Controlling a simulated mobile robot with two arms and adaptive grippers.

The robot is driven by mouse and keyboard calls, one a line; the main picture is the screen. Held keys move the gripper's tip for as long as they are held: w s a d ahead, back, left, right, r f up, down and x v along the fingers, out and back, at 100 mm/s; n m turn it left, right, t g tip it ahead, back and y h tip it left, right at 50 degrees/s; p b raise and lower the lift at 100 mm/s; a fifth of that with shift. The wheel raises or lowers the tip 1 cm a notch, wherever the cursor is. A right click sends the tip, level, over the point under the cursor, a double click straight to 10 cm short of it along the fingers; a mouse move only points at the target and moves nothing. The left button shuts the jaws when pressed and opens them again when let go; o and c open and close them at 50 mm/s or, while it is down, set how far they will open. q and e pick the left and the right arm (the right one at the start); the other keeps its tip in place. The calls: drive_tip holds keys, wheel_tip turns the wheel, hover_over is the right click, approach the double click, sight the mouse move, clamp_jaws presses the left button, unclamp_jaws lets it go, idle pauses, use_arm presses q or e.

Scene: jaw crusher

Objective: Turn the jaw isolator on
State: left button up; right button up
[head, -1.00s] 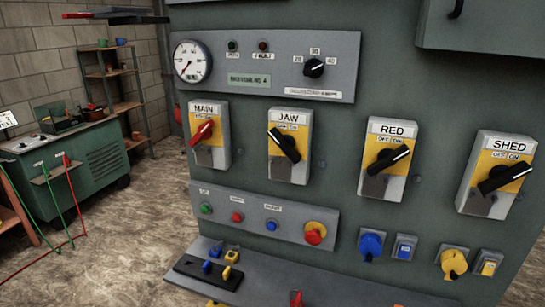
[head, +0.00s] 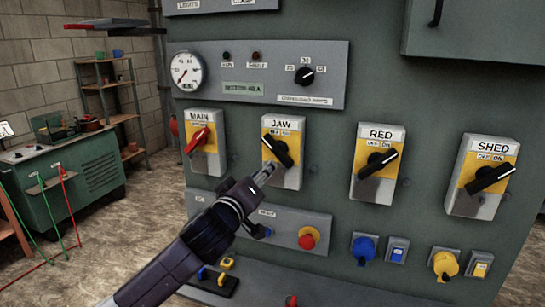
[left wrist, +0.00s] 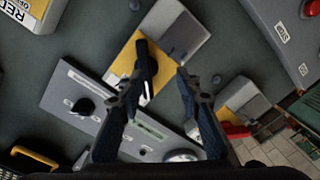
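The jaw isolator (head: 285,178) is a grey box with a yellow plate and a black rotary handle (head: 278,149), under a JAW label with OFF at left and ON at right. The handle slants from upper left, on the OFF side, to lower right. My left gripper (head: 265,173) is in front of the isolator's lower part, just below the handle. In the left wrist view, my left gripper (left wrist: 160,75) has its fingers apart, with nothing held. The black handle (left wrist: 147,65) lies beyond the tips, nearer one finger; contact cannot be told. My right gripper is not in view.
The MAIN isolator (head: 208,160) with its red handle is at left; the RED (head: 370,187) and SHED (head: 473,203) isolators are at right. A button strip (head: 285,225) is below, partly behind my arm. A gauge panel (head: 240,75) is above.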

sight(275, 152)
use_arm(q)
drive_tip(key=w+r, duration=0.1)
drive_tip(key=w+d+r+p, duration=0.1)
drive_tip(key=w, duration=0.1)
drive_tip(key=w+d+r+p, duration=0.1)
drive_tip(key=w, duration=0.1)
drive_tip(key=shift+d, duration=0.25)
drive_tip(key=shift+x, duration=0.95)
drive_tip(key=shift+f, duration=0.1)
clamp_jaws()
